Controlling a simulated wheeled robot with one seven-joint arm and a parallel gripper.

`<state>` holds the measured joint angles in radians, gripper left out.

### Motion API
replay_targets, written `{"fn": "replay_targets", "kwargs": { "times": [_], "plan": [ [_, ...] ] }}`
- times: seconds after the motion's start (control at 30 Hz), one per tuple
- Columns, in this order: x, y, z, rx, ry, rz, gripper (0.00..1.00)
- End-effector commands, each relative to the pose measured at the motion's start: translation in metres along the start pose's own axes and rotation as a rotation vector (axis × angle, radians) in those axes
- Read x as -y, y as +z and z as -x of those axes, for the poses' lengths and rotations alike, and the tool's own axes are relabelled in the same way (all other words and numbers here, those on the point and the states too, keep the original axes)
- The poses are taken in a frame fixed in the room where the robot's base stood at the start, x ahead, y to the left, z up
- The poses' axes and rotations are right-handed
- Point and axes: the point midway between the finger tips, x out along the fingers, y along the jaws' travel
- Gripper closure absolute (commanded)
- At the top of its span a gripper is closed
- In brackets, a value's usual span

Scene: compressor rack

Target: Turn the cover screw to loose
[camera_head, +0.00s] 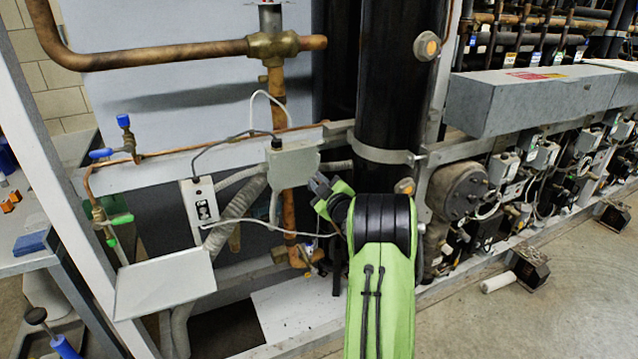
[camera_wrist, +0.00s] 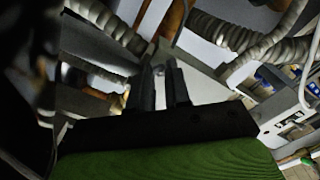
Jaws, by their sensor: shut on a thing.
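A grey box with a flat cover (camera_head: 292,164) sits on the copper pipework in the middle of the head view. My gripper (camera_head: 318,186) is at the box's lower right side, with the green arm reaching up from below. In the wrist view the two dark fingers of my gripper (camera_wrist: 160,68) are close together, with the tips at a small part by the edge of a light grey plate (camera_wrist: 203,76). The gripper is shut on this small part, which appears to be the cover screw. The screw is mostly hidden by the fingers, and its turn angle cannot be seen.
A thick black cylinder (camera_head: 381,80) stands just right of the box. Copper pipe (camera_head: 170,55) runs above, and grey corrugated conduit (camera_head: 232,218) lies left of it. A small switch box (camera_head: 200,201) and a light panel (camera_head: 165,284) are at the left.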

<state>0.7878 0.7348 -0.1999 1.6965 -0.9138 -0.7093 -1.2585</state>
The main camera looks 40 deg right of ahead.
Motion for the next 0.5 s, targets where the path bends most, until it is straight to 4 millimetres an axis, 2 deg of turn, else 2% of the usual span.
{"fn": "replay_targets", "kwargs": {
  "times": [0.17, 0.2, 0.33, 0.37, 0.5],
  "plan": [
    [0.0012, 0.0017, 0.0002, 0.004, -0.003, -0.002, 1.0],
    [0.0012, 0.0016, 0.0002, 0.004, -0.003, -0.002, 0.8],
    [0.0008, 0.0012, 0.0002, 0.003, -0.002, -0.002, 0.6],
    [0.0008, 0.0011, 0.0001, 0.003, -0.002, -0.002, 0.57],
    [0.0004, 0.0007, 0.0001, 0.002, -0.001, -0.002, 0.57]
  ]
}}
